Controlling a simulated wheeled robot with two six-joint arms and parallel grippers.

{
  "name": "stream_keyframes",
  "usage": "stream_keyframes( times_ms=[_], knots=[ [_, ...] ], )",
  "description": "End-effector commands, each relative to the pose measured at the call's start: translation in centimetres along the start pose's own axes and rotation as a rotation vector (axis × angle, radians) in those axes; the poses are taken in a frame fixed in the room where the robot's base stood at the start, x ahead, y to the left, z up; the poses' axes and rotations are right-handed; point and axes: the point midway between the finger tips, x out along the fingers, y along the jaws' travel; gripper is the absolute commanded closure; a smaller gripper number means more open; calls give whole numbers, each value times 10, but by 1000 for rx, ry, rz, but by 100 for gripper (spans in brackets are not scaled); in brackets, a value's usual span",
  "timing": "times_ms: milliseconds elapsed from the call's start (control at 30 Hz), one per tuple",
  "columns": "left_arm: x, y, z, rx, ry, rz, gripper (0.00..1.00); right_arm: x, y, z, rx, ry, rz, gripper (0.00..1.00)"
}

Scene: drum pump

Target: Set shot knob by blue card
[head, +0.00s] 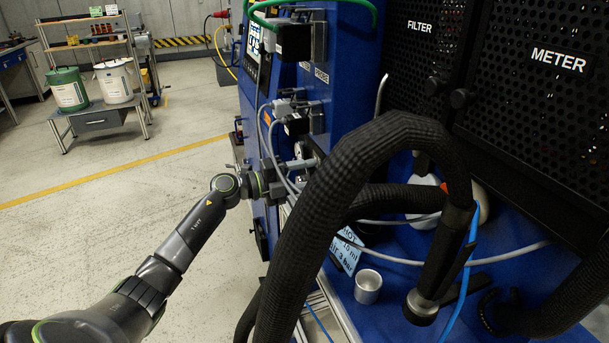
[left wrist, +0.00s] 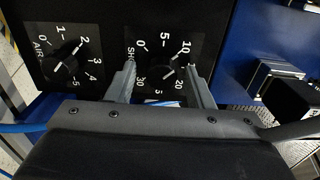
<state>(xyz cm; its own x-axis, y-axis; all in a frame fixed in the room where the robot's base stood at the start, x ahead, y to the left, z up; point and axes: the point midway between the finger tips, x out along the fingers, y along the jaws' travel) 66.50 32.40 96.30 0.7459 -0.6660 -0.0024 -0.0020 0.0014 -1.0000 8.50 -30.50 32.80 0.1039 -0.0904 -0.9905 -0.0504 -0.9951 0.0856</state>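The shot knob (left wrist: 166,73) is a dark round knob on a black dial plate in the left wrist view. Its white mark seems to point up and right, towards the 10. My left gripper (left wrist: 161,84) is open, with one finger on each side of this dial; I cannot tell whether they touch the knob. In the head view my left gripper (head: 302,164) is at the side of the blue machine, its fingers partly hidden by cables. My right gripper is not in view.
The air knob (left wrist: 67,66) sits left of the shot dial. A thick black hose (head: 330,190) arches across the front of the machine, with its nozzle (head: 422,306) hanging down. A metal cup (head: 368,286) stands on the blue deck. Thin cables hang near my left gripper.

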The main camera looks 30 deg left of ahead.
Motion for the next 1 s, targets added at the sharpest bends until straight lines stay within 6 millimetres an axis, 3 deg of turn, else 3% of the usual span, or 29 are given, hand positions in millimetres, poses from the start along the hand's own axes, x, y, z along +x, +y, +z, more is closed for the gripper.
stream_keyframes(
  times_ms=[300, 467, 733, 1000],
  knots=[
    [0, -1, 0, 0, -1, -2, 48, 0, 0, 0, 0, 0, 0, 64],
    [-13, 1, 1, 2, -3, 0, 48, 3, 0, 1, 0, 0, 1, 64],
    [-68, 3, 1, 2, -2, 5, 48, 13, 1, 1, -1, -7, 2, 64],
    [-118, 2, 0, 2, -1, 5, 48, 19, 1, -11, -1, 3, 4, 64]
  ],
)
